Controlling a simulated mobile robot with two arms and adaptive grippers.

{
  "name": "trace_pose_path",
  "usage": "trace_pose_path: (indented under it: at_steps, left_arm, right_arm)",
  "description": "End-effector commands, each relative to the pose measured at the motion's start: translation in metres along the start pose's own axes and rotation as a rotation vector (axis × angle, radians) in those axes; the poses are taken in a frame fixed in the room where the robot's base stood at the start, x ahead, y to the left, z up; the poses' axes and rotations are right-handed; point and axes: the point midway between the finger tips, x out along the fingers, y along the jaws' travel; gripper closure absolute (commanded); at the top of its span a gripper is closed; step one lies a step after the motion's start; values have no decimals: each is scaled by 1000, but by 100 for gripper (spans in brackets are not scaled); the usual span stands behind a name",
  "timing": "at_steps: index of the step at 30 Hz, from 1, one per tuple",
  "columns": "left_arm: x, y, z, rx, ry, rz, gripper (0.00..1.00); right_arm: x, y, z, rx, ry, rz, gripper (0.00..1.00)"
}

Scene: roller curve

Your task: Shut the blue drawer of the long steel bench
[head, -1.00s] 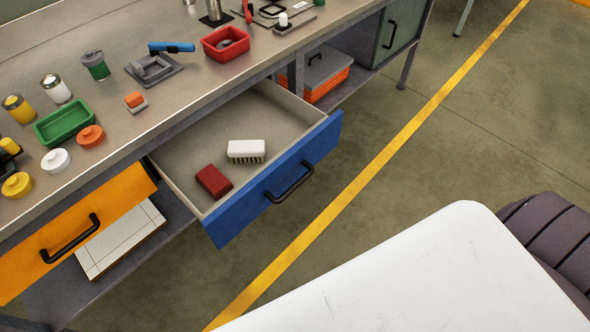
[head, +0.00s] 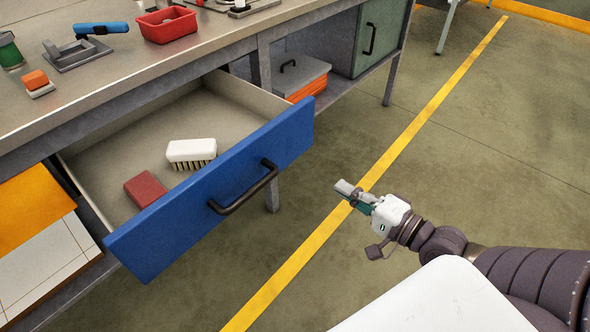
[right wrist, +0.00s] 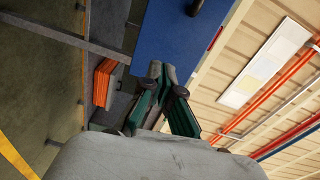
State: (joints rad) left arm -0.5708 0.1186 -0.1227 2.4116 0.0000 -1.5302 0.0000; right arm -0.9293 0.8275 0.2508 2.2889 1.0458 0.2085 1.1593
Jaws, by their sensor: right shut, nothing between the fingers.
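The blue drawer (head: 222,194) of the long steel bench (head: 130,55) stands pulled out. Its front has a black bar handle (head: 245,190). Inside lie a white brush (head: 191,151) and a dark red block (head: 145,189). My right gripper (head: 340,187) is to the right of the drawer front, apart from it, over the floor. It is shut and empty. In the right wrist view its fingers (right wrist: 157,72) point toward the blue drawer front (right wrist: 182,45), with part of the handle (right wrist: 194,6) at the top edge. My left gripper is out of view.
A grey-lidded orange case (head: 300,82) sits on the lower shelf by a green cabinet door (head: 378,35). The floor before the drawer is clear, crossed by a yellow line (head: 430,115).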

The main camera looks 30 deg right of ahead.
Motion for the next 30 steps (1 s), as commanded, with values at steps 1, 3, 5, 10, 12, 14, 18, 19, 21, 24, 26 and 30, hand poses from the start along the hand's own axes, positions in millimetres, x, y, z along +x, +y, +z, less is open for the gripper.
trace_pose_path:
  at_steps: [1,3,5,10,12,14,18,19,21,24,26,30]
  left_arm:
    - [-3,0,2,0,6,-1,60]
    - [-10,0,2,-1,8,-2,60]
    - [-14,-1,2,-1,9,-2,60]
    - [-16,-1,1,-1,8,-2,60]
    - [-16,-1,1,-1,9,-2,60]
    - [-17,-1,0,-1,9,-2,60]
    - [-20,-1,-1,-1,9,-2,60]
    - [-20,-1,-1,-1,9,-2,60]
    - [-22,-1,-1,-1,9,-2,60]
    - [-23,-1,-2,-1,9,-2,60]
    - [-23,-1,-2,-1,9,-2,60]
    - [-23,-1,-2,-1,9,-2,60]
  right_arm:
    - [1,-6,10,36,-23,-21,100]
    - [2,-15,16,67,-38,-38,100]
    - [3,-19,17,78,-41,-45,100]
    - [15,-22,16,77,-36,-50,100]
    - [23,-23,16,78,-36,-50,100]
    - [31,-24,17,78,-37,-52,100]
    - [51,-25,18,78,-36,-51,100]
    - [56,-26,18,77,-37,-52,100]
    - [67,-25,18,78,-36,-50,100]
    - [85,-26,19,78,-37,-50,100]
    - [96,-26,19,76,-37,-50,100]
    - [118,-26,20,76,-38,-48,100]
